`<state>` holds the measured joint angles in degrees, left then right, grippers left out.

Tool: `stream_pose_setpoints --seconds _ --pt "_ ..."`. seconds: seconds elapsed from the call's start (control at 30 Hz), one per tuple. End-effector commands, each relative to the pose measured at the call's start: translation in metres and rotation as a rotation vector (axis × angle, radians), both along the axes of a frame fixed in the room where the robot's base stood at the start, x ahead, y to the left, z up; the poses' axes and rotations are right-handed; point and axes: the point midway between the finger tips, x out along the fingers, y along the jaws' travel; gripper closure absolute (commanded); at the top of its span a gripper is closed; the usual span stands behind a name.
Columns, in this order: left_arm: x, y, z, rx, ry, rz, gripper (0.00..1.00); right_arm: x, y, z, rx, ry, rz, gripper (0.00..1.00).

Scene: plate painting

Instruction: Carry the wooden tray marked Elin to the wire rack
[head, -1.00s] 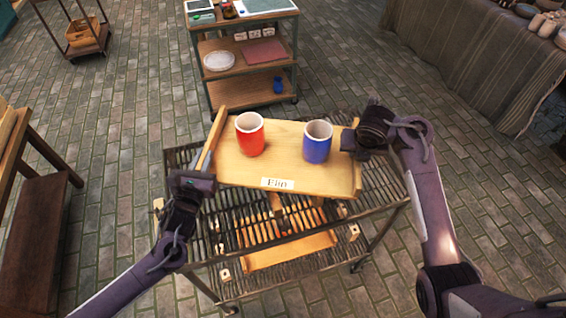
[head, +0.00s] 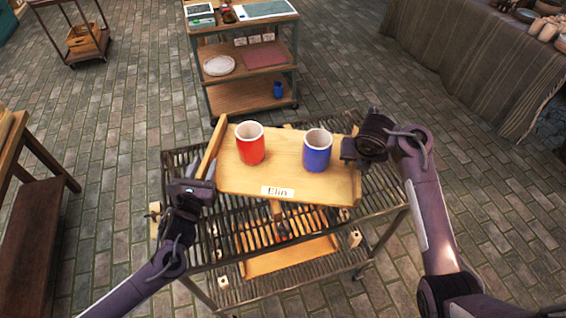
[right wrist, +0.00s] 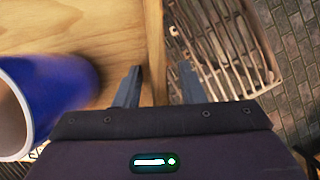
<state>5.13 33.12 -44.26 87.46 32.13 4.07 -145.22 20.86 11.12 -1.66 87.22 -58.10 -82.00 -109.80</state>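The wooden tray marked Elin (head: 235,183) lies on the top shelf of the wire rack (head: 185,160), label facing me. A red cup (head: 250,146) and a blue cup (head: 317,153) stand upright on it. My left gripper (head: 207,170) is at the tray's left end wall; its fingers look parted, though small in view. My right gripper (head: 350,150) is at the right end. In the right wrist view its fingers (right wrist: 160,78) stand open astride the tray's end wall (right wrist: 154,40), with a gap on the outer side. The blue cup (right wrist: 55,95) is close to the inner finger.
The rack's lower shelf holds another wooden tray (head: 290,260). Behind stands a shelf cart (head: 250,95) with a white plate (head: 219,65). A draped table (head: 470,70) is at right, a wooden bench (head: 35,220) at left. Paved floor lies open between.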

Motion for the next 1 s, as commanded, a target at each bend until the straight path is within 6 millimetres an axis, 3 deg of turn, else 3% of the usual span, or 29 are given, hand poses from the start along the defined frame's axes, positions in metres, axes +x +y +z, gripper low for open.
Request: stream_pose_setpoints --seconds 0.17,0.6,0.83,1.0 --pt "-0.016 0.004 -0.001 0.002 0.003 -0.001 0.64 0.000 0.000 0.000 0.000 0.000 0.000 0.64" --pt "-0.101 0.020 -0.001 0.002 0.003 -0.001 0.64 0.000 0.000 0.000 0.000 0.000 0.000 0.64" --pt "-0.117 0.024 0.000 0.001 0.000 0.000 0.64 -0.001 0.001 0.002 0.002 0.000 0.001 0.64" --pt "-0.118 0.024 0.000 0.001 0.000 0.000 0.64 -0.006 0.005 0.018 0.008 -0.003 0.001 0.64"
